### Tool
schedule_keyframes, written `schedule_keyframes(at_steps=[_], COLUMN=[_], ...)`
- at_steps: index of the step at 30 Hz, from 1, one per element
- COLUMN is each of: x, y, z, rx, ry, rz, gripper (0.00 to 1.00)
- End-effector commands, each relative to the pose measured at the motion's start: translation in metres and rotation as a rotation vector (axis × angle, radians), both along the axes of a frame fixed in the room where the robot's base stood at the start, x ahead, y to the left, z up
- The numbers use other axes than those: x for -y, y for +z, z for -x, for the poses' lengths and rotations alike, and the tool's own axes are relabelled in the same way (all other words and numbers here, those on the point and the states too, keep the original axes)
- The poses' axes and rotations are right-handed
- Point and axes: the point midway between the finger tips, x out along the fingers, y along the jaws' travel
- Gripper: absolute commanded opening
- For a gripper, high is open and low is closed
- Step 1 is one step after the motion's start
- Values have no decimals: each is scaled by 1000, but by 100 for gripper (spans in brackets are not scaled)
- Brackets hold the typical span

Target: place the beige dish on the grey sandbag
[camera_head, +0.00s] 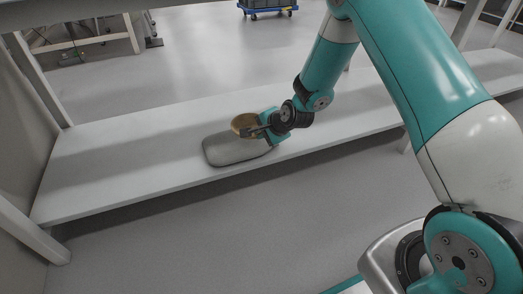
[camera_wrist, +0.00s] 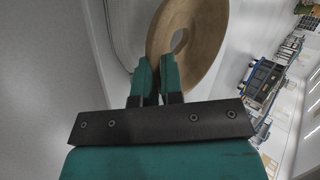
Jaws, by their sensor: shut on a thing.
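The beige dish (camera_head: 242,121) is round and sits at the tips of my gripper (camera_head: 262,131) in the head view. In the wrist view the dish (camera_wrist: 205,45) fills the top centre, and its rim is between the two fingers of my gripper (camera_wrist: 155,72), which is shut on it. The grey sandbag (camera_head: 225,151) is a flat rounded pad lying on the white shelf. The dish appears over the sandbag's back edge; I cannot tell whether they touch. My gripper hides the sandbag's back right part.
The long white shelf (camera_head: 115,152) is bare to the left of the sandbag. A shelf post (camera_head: 33,65) stands at the far left. A blue wheeled trolley (camera_head: 268,8) is on the floor far behind.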

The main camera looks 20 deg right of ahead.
Motion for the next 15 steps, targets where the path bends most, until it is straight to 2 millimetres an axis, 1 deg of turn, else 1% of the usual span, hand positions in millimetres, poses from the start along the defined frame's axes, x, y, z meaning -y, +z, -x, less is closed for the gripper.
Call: schedule_keyframes(at_steps=[4,10,12,15], x=[0,0,0,0], y=[-12,-45,-47,-45], z=[0,0,-1,-1], rx=[0,1,2,2], ry=[0,1,1,1], rz=[0,0,0,0], gripper=[0,0,0,0])
